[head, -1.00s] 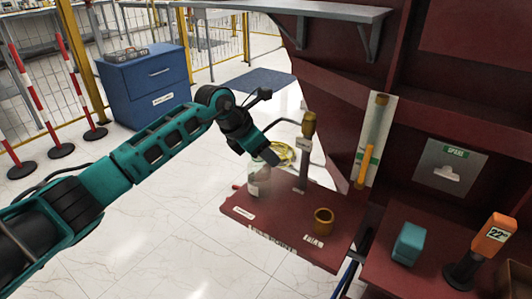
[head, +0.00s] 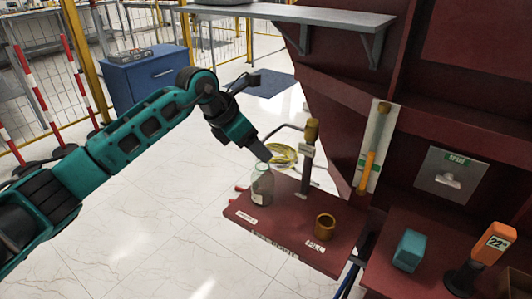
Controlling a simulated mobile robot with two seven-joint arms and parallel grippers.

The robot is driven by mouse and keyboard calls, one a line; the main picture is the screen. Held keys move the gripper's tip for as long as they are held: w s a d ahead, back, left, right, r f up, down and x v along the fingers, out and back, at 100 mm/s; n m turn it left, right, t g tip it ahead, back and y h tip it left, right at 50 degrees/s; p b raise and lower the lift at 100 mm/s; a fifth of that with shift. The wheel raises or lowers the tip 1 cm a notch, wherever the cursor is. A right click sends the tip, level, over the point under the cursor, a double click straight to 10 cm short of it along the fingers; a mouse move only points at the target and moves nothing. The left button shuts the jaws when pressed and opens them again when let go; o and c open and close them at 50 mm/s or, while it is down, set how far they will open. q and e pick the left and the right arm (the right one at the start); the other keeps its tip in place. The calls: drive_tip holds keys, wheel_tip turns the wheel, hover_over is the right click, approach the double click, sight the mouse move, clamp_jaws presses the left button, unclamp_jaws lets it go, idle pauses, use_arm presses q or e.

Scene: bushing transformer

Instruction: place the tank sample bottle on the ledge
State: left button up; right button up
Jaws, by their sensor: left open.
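The tank sample bottle (head: 262,188), clear glass with a pale cap or neck, stands upright on the red ledge (head: 290,228), near its left edge. My left gripper (head: 263,154) is open and empty, just above the bottle's top. Its fingers are seen from the side, and a small gap seems to separate them from the bottle. My right gripper is not in view.
A brass cup (head: 324,226) stands on the ledge to the right of the bottle. A valve post (head: 308,160) with a brass top rises behind. A yellow coiled hose (head: 283,155) lies beyond. A teal block (head: 408,250) and an orange meter (head: 492,243) are at right.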

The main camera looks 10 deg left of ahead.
use_arm(q)
drive_tip(key=v, duration=0.5)
drive_tip(key=s+d+n+t+h, duration=0.2)
drive_tip(key=s+d+n+h, duration=0.75)
drive_tip(key=d+h, duration=0.45)
drive_tip(key=s+a+f+n+t+y, duration=0.1)
drive_tip(key=a+f+n+t+y, duration=0.4)
drive_tip(key=n, duration=0.6)
drive_tip(key=s+a+f+n+t+y, duration=0.15)
drive_tip(key=f+n+t+y, duration=0.35)
drive_tip(key=n, duration=0.6)
drive_tip(key=s+a+f+n+g+y, duration=0.2)
drive_tip(key=s+a+f+n+y, duration=0.1)
drive_tip(key=s+f+n, duration=0.3)
drive_tip(key=s+a+f+n+g+y, duration=0.3)
drive_tip(key=s+f+n, duration=0.3)
drive_tip(key=f, duration=0.4)
drive_tip(key=shift+s+g, duration=0.25)
drive_tip(key=shift+g, duration=0.05)
